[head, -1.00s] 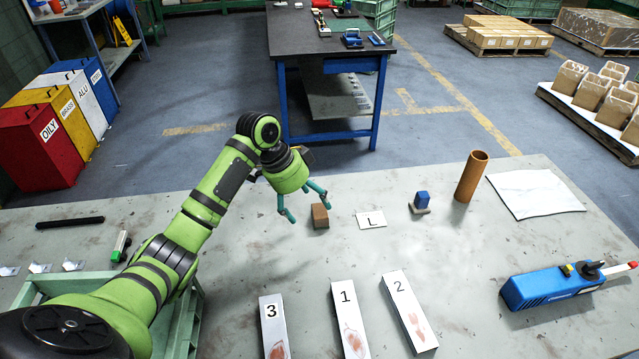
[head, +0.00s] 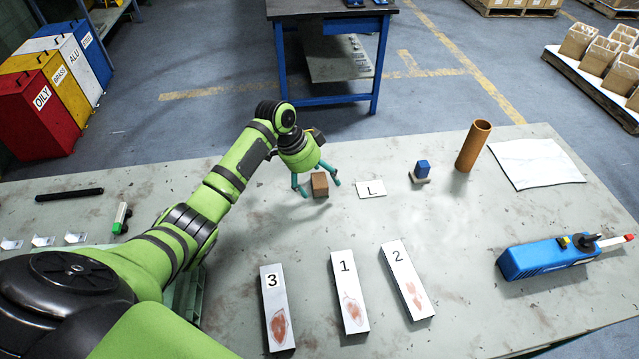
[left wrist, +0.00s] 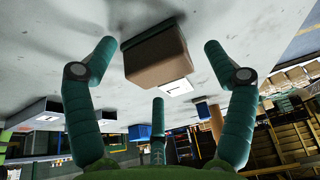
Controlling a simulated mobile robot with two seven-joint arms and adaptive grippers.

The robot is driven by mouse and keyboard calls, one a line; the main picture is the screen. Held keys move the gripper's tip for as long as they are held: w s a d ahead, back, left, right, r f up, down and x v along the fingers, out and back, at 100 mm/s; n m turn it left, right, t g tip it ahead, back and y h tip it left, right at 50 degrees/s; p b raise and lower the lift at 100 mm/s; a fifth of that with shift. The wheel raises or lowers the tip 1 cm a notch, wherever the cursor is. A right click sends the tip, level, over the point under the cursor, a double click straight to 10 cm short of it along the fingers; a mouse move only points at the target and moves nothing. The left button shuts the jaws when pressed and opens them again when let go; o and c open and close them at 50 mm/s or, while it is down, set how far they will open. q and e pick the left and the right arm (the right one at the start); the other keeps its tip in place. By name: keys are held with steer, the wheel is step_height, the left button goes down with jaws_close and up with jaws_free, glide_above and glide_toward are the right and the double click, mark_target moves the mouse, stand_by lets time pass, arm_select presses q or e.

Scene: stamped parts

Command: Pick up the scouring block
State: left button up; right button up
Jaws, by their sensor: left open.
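The scouring block, a small brown block (head: 320,185), stands on the grey table beside a white card marked L (head: 370,189). My left gripper (head: 318,186) is open, with its teal fingers on either side of the block. In the left wrist view the block (left wrist: 155,60) lies between and beyond the fingertips of the open gripper (left wrist: 160,58), with a gap showing on each side. I cannot tell whether any finger touches it. My right gripper is not in view.
White plates numbered 3 (head: 277,310), 1 (head: 350,295) and 2 (head: 407,282) lie in front. A blue block on a small base (head: 422,171), a brown tube (head: 473,146) and a blue tool (head: 548,258) are to the right. Table around the card is clear.

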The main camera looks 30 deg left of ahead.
mark_target(321, 181)
arm_select(q)
steer(key=c, duration=1.4)
steer(key=shift+o, duration=0.2)
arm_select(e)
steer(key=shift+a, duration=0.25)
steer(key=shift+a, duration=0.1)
arm_select(q)
steer(key=shift+r, duration=0.1)
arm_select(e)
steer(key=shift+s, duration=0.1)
arm_select(q)
steer(key=shift+r, duration=0.3)
steer(key=r, duration=0.2)
steer(key=d+r+b, duration=0.1)
steer(key=shift+r, duration=0.4)
steer(key=d+r+b, duration=0.1)
steer(key=d+r, duration=0.5)
steer(key=d, duration=0.4)
steer(key=shift+d+r, duration=0.25)
steer(key=shift+d, duration=0.1)
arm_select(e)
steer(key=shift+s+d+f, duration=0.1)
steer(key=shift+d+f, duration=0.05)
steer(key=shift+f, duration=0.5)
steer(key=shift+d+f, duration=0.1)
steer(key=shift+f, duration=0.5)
